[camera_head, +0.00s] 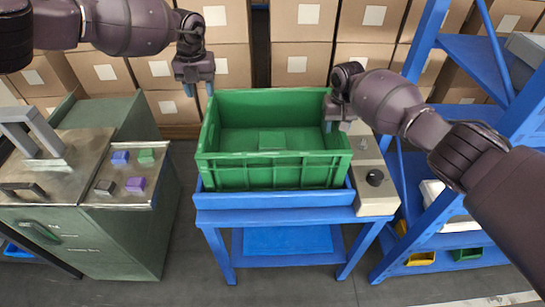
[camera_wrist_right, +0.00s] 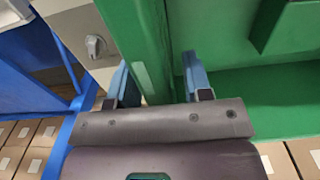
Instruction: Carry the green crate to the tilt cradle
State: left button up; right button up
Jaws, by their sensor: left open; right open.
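The green crate (camera_head: 240,175) is empty apart from a small green raised patch on its floor. It sits on a blue stand (camera_head: 280,218), probably the tilt cradle; I cannot tell if it is fully seated. My left gripper (camera_head: 199,90) is open at the crate's back left corner, close to the rim; I cannot tell if it touches. My right gripper (camera_head: 331,117) is at the crate's right wall. In the right wrist view the open jaws (camera_wrist_right: 157,80) have the green wall (camera_wrist_right: 135,30) between them, one finger outside and one inside.
A grey box with a black knob (camera_head: 375,177) is at the stand's right side. A green cabinet (camera_head: 80,235) with small coloured blocks stands left. A blue shelf rack (camera_head: 490,60) stands right. Stacked cartons (camera_head: 300,60) fill the back. The floor in front is clear.

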notch_tip(320, 180, up, 12)
jog(key=shift+f, duration=0.1)
dwell(0.4)
jog(key=shift+s, duration=0.15)
dwell(0.3)
